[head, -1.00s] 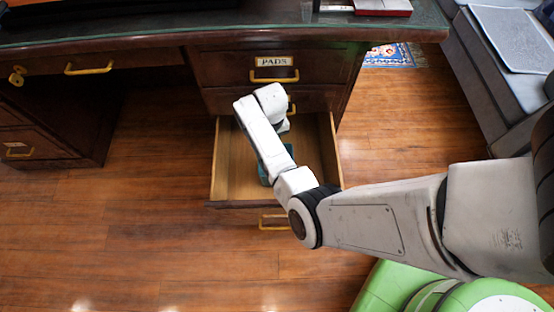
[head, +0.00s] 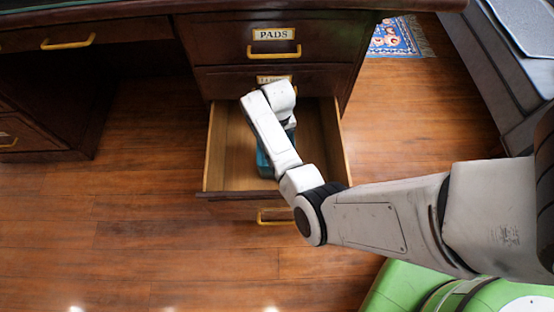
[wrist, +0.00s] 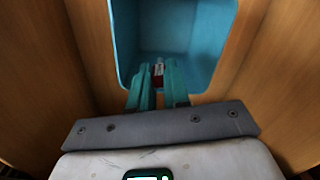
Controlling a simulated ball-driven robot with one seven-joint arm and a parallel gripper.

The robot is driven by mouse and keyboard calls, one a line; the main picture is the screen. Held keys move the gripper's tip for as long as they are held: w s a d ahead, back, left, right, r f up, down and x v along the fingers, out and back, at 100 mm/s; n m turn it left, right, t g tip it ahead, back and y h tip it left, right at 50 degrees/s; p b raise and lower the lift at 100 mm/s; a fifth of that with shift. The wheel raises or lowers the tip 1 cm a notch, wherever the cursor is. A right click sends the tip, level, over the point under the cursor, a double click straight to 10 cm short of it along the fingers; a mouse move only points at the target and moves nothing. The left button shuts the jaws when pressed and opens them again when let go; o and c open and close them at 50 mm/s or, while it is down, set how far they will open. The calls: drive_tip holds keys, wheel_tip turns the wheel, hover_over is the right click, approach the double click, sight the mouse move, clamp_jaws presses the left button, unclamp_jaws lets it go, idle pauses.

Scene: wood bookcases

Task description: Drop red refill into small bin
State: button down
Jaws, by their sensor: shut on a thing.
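The small blue bin (wrist: 122,45) stands inside an open wooden drawer and fills the upper middle of the wrist view. In the head view only a strip of the bin (head: 264,163) shows beside my arm. My gripper (wrist: 158,70) is shut on the red refill (wrist: 158,80), a small red piece with a whitish part, held between the teal fingers. The fingertips and refill appear over the bin's opening, at its near side. How far down they reach is hard to tell. My arm hides the gripper in the head view.
The open drawer (head: 228,150) juts from a dark wood desk, below a drawer labelled PADS (head: 273,34). Its wooden sides stand close around the bin. Wood floor (head: 120,215) is clear in front and to the left. A grey piece of furniture (head: 500,70) is at the right.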

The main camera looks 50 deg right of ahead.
drive_tip(key=shift+f+b, duration=0.5)
drive_tip(key=shift+f, duration=0.35)
drive_tip(key=shift+r, duration=0.1)
drive_tip(key=c, duration=1)
unclamp_jaws()
wheel_tip(320, 180, up, 11)
drive_tip(key=p, duration=0.5)
